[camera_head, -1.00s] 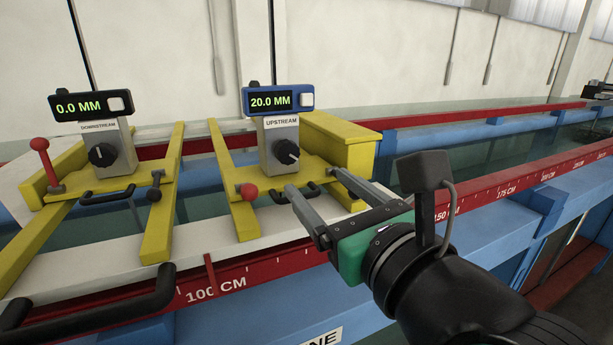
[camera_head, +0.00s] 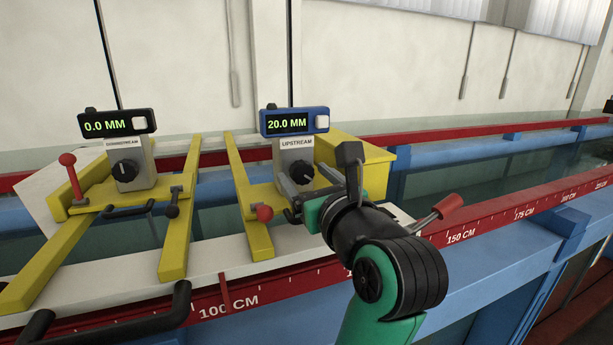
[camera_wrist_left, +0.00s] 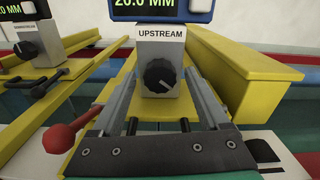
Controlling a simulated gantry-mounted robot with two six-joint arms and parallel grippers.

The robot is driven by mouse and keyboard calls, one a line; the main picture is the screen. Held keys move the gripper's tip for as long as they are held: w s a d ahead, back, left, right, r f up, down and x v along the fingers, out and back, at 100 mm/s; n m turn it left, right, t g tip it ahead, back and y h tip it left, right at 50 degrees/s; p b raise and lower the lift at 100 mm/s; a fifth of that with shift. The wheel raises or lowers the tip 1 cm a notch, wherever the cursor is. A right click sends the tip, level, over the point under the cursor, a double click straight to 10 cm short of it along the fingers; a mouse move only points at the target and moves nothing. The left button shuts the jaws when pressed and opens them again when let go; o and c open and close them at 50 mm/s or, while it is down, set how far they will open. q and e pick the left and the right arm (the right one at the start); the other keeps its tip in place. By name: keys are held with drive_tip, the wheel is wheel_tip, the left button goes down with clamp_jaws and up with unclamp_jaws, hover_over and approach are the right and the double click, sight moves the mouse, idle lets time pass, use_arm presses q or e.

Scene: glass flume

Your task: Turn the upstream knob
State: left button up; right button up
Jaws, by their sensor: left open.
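The upstream knob (camera_head: 301,172) is a round black dial with a pale pointer mark on a grey block labelled UPSTREAM. A blue-framed display (camera_head: 293,121) above it reads 20.0 MM. In the left wrist view the knob (camera_wrist_left: 159,75) sits between my two fingers, in front of the gripper palm, with clear space on either side. My left gripper (camera_head: 308,184) is open, pointing at the knob, with nothing held. Whether the fingertips reach past the knob's face is hard to tell. My right gripper is not in view.
The downstream knob (camera_head: 124,170) stands to the left under a display (camera_head: 116,124) reading 0.0 MM. A red ball lever (camera_head: 264,213) is close to the left of my gripper. A red-handled lever (camera_head: 449,206) is to its right. A yellow box (camera_head: 365,168) stands beside the upstream block.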

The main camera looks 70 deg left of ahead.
use_arm(q)
clamp_jaws()
drive_tip(key=shift+n, duration=0.4)
drive_tip(key=shift+f+n+b, duration=0.1)
drive_tip(key=shift+n+b, duration=0.65)
drive_tip(key=shift+n, duration=0.25)
drive_tip(key=n+b, duration=0.1)
drive_tip(key=n, duration=0.1)
drive_tip(key=shift+n, duration=0.3)
drive_tip(key=n+b, duration=0.2)
drive_tip(key=n, duration=0.4)
drive_tip(key=n+b, duration=0.1)
drive_tip(key=n, duration=0.5)
drive_tip(key=shift+n, duration=0.4)
drive_tip(key=n+b, duration=0.1)
drive_tip(key=n, duration=0.5)
